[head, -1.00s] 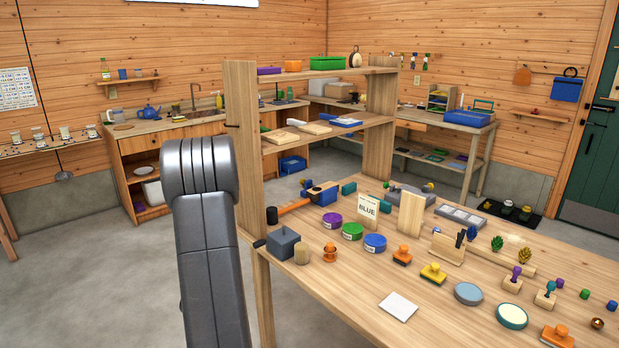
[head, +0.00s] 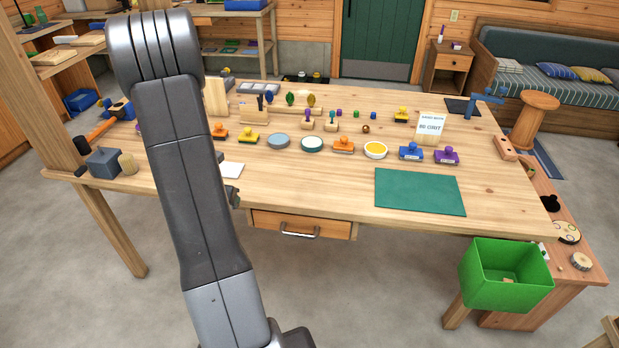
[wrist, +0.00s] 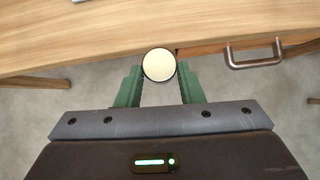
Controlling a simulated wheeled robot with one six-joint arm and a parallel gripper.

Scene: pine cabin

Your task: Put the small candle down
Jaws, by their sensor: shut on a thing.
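The small candle (wrist: 159,65) shows in the wrist view as a round cream disc with a dark rim. My gripper (wrist: 160,82) is shut on it, with a green finger on either side. In the wrist view the candle overlaps the front edge of the wooden table (head: 300,190); floor shows below that edge. In the head view my arm hides most of the gripper, and only a bit of it (head: 232,196) shows by the table's front edge. I cannot make out the candle there.
A green mat (head: 420,191) lies at the table's front right, with bare wood to its left. A row of stamps and round tins stands behind. A white card (head: 232,169) lies near my arm. A drawer handle (head: 300,232) sticks out below. A green bin (head: 505,275) stands lower right.

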